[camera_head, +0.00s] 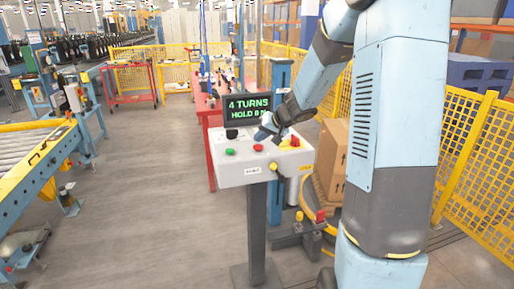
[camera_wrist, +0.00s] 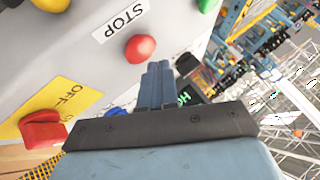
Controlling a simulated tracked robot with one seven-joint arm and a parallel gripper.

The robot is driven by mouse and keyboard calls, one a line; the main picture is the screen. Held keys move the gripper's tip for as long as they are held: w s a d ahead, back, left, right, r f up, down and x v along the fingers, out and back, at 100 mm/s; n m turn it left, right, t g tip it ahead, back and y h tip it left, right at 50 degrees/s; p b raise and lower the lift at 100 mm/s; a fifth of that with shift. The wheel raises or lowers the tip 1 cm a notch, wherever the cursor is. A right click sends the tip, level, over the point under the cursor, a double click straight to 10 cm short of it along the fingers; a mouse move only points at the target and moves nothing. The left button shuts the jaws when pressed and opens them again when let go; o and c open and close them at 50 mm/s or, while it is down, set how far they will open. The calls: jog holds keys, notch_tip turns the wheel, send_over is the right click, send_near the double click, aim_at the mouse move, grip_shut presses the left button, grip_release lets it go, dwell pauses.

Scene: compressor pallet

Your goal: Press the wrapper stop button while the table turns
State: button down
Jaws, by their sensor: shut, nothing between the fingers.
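The control box (camera_head: 237,173) stands on a post and bears a screen (camera_head: 247,108) reading "4 TURNS" and a "HOLD" line. The red stop button (camera_head: 258,147) is on its top face. In the wrist view the red button (camera_wrist: 140,48) sits beside a STOP label (camera_wrist: 120,22). My gripper (camera_head: 264,133) is over the back of the box top, shut and empty. In the wrist view its fingertips (camera_wrist: 158,66) are close beside the red button; I cannot tell whether they touch. A carton (camera_head: 333,160) stands on the turntable (camera_head: 315,228), partly hidden by my arm.
A green button (camera_head: 230,151) is left of the red one. A red switch (camera_wrist: 43,130) on a yellow OFF plate (camera_wrist: 62,103) is at the other side. Yellow mesh fencing (camera_head: 480,165) stands at the right, a roller conveyor (camera_head: 35,155) at the left. The floor between is clear.

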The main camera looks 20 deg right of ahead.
aim_at(261, 147)
jog(key=shift+f, duration=0.85)
dwell(1.1)
jog(key=shift+r, duration=0.95)
jog(key=shift+r, duration=0.1)
jog(key=shift+r, duration=2.4)
jog(key=s+a+r+n+g, duration=0.1)
jog(key=s+a+r, duration=0.35)
jog(key=s, duration=0.45)
jog(key=s+d+r+h, duration=0.1)
jog(key=s+r+h, duration=0.1)
jog(key=s, duration=1.1)
jog(key=s+d+r+h, duration=0.1)
jog(key=s+d+h, duration=0.1)
jog(key=s, duration=1.2)
jog(key=shift+s+d+r+n+g+h, duration=0.2)
jog(key=shift+r+n+g+h, duration=0.2)
jog(key=shift+h, duration=0.3)
